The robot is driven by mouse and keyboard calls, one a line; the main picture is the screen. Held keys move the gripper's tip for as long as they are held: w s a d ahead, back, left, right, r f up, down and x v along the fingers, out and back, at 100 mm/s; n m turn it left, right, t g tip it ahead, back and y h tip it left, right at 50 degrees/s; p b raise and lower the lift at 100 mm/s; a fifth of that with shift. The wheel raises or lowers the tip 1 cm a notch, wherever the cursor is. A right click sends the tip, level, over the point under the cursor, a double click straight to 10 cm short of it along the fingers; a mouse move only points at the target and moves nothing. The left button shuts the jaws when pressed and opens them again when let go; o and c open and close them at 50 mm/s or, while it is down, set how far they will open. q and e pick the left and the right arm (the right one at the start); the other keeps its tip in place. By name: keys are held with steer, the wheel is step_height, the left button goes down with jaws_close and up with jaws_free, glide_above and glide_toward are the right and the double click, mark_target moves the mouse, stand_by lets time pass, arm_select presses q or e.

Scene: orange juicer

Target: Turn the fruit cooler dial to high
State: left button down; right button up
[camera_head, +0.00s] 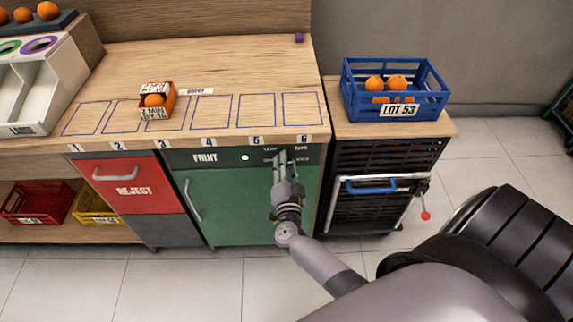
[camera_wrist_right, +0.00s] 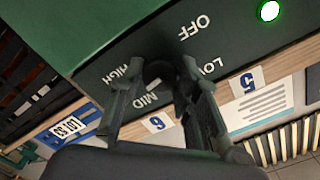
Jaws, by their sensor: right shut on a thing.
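The green fruit cooler (camera_head: 228,205) stands under the counter, with a dark panel marked FRUIT along its top. Its dial (camera_wrist_right: 158,72) shows in the right wrist view, with the labels OFF, LOW, MID and HIGH around it. My right gripper (camera_head: 284,158) reaches the right part of that panel, and in the wrist view its fingers (camera_wrist_right: 158,82) are on both sides of the dial, shut on it. My left gripper is not in view.
A lit green lamp (camera_head: 245,157) is on the panel. A red REJECT drawer (camera_head: 130,186) is to the left. A blue crate (camera_head: 358,107) with oranges stands on the right cabinet. A small box (camera_head: 170,91) with an orange sits on the counter. Grey floor is open in front.

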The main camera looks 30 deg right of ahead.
steer(key=shift+o, duration=0.2)
steer(key=m+b, duration=0.1)
steer(key=m, duration=0.3)
steer(key=shift+f+m, duration=0.1)
steer(key=shift+m, duration=0.3)
steer(key=o, duration=1.1)
steer(key=shift+o, duration=0.2)
steer(key=v, duration=1.2)
